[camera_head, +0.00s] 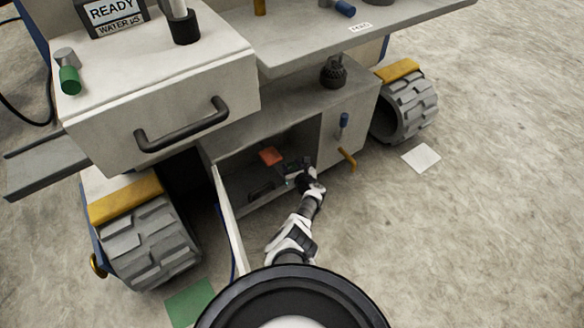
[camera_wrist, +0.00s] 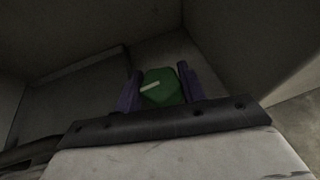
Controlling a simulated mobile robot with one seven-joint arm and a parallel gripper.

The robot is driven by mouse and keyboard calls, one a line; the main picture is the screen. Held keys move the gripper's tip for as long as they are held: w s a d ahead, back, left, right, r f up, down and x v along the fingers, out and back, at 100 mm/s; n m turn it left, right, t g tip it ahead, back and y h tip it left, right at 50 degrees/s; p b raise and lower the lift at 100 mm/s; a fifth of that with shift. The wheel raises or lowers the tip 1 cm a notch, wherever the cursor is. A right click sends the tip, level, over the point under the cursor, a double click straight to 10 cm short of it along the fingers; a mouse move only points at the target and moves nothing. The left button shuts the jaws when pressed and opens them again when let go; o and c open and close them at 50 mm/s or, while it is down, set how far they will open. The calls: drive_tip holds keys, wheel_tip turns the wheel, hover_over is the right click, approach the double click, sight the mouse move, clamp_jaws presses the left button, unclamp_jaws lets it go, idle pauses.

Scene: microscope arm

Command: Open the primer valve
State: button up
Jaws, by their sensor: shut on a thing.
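A green knob with a pale bar mark (camera_wrist: 163,94), which looks like the primer valve, sits between the two purple fingers of my gripper (camera_wrist: 159,72) in the wrist view. The gripper is shut on it, one finger on each side. In the head view my gripper (camera_head: 293,174) reaches into the open lower compartment (camera_head: 238,175) of the wheeled machine. There the knob is mostly hidden by my gripper and shadow. The pale bar on the knob lies nearly crosswise in the wrist view, slightly tilted.
An orange piece (camera_head: 270,156) lies in the compartment behind my gripper. An open door panel (camera_head: 230,225) stands at its left. A drawer with a black handle (camera_head: 183,127) juts out above left.

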drive_tip(key=n+g+y+b, duration=0.1)
drive_tip(key=b, duration=0.1)
drive_tip(key=n+g+y+b, duration=0.1)
drive_tip(key=n+y, duration=0.1)
drive_tip(key=shift+f+b, duration=0.3)
drive_tip(key=shift+b, duration=0.05)
drive_tip(key=shift+r+n+g+y+b, duration=0.15)
drive_tip(key=shift+n+g+y+b, duration=0.65)
drive_tip(key=shift+n+b, duration=0.25)
drive_tip(key=shift+r, duration=0.1)
drive_tip(key=o, duration=1)
drive_tip(key=shift+r, duration=0.1)
drive_tip(key=p+v, duration=0.7)
drive_tip(key=v, duration=0.6)
drive_tip(key=shift+s+d+p, duration=0.25)
drive_tip(key=shift+d+p, duration=0.1)
drive_tip(key=shift+r, duration=0.1)
